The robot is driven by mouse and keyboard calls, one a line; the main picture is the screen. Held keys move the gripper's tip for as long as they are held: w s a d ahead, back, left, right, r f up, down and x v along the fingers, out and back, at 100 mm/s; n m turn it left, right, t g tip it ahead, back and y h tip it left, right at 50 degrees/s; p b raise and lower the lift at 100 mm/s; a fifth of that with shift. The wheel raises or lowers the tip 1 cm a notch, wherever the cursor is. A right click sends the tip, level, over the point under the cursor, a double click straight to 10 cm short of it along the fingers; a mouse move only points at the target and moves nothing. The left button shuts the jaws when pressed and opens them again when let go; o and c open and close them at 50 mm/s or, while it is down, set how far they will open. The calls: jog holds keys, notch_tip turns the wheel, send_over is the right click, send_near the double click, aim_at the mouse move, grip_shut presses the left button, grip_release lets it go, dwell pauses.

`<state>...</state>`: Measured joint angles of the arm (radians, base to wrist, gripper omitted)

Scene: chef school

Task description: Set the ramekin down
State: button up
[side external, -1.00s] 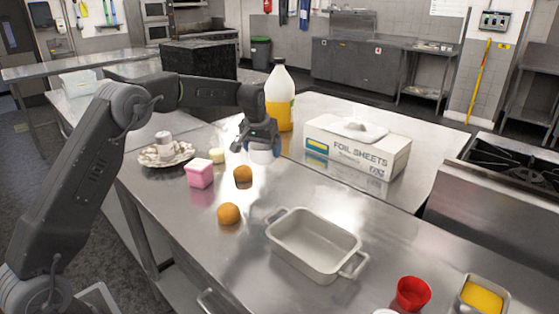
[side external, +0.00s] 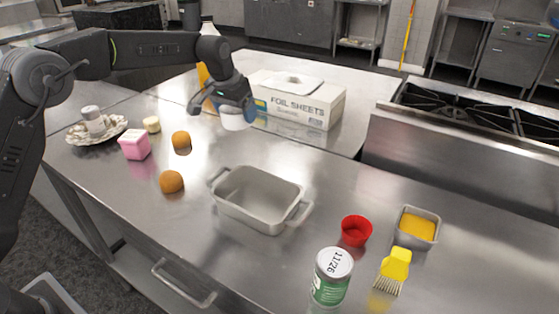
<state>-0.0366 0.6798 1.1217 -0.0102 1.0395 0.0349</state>
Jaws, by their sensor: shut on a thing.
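The white ramekin (side external: 236,121) is held in my gripper (side external: 222,106), in the upper middle of the side external view. My gripper is shut on it, and the fingers and the gripper body hide its upper part. The ramekin is in front of the left end of the foil sheets box (side external: 297,103), over the steel counter (side external: 110,189). I cannot tell whether its base touches the counter or hangs a little above it.
Two orange round items (side external: 181,141) and a pink box (side external: 135,145) lie to the left, beside a decorated plate (side external: 76,137). A grey baking dish (side external: 258,198) stands in front. A red cup (side external: 356,231), can (side external: 332,278) and brush (side external: 395,266) are at right.

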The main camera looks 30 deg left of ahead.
jog(key=w+d+f, duration=0.1)
jog(key=d+f, duration=0.1)
jog(key=d, duration=0.1)
jog(key=w+d+f, duration=0.1)
jog(key=d+f, duration=0.1)
jog(key=d, duration=0.2)
jog(key=w+d+f, duration=0.1)
jog(key=d+f, duration=0.1)
jog(key=d, duration=0.2)
jog(key=shift+w+f, duration=0.25)
jog(key=shift+f, duration=0.15)
jog(key=shift+d+f, duration=0.15)
jog(key=shift+f, duration=1.9)
jog(key=shift+f, duration=0.15)
jog(key=o, duration=0.8)
jog(key=v, duration=1.2)
jog(key=shift+r, duration=0.2)
